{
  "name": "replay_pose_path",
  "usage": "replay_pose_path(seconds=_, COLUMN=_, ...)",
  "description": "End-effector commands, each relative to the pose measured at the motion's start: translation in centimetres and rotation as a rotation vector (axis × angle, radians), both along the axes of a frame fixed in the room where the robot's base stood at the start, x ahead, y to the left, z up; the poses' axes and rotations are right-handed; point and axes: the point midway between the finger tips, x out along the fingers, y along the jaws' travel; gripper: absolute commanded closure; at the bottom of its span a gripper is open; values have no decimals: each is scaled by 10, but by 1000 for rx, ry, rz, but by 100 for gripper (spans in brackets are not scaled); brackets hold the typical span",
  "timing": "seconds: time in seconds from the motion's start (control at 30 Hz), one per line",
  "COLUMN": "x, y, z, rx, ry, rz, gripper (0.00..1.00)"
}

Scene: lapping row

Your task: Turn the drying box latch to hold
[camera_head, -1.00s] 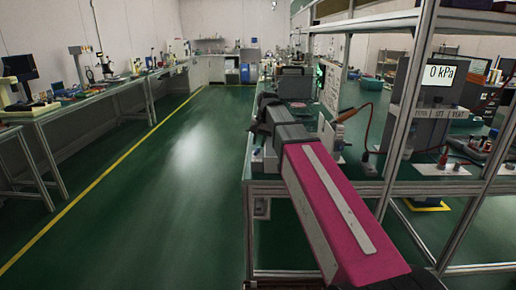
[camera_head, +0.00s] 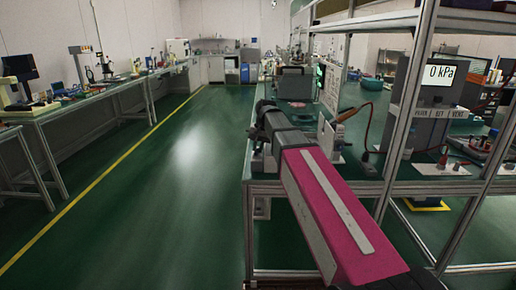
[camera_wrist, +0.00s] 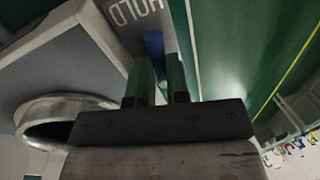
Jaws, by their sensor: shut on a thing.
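My gripper (camera_wrist: 157,62) shows in the wrist view with its two dark green fingers close together. They are shut on a narrow blue piece (camera_wrist: 154,43), which looks like the latch; the fingers hide its lower part. The blue piece lies by a grey panel with the white lettering HOLD (camera_wrist: 134,11), which appears upside down. A large grey box-like body (camera_wrist: 70,60), probably the drying box, fills the left of the wrist view. In the head view my pink arm reaches over the bench, and my wrist hides the fingers and the latch.
A round metal ring (camera_wrist: 60,112) sits close to the left of my gripper. A bench upright (camera_head: 408,95) and a 0 kPa display unit (camera_head: 437,75) stand to the right in the head view. The green aisle floor (camera_head: 165,190) is clear.

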Motion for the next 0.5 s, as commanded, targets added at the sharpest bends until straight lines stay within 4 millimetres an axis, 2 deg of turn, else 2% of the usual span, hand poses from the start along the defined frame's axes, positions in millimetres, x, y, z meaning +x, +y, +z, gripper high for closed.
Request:
replay_pose_path(seconds=0.2, x=1, y=-3, z=0, rx=1, ry=0, rz=126, gripper=100)
replay_pose_path(seconds=0.5, x=0, y=-3, z=0, rx=2, ry=0, rz=154, gripper=100)
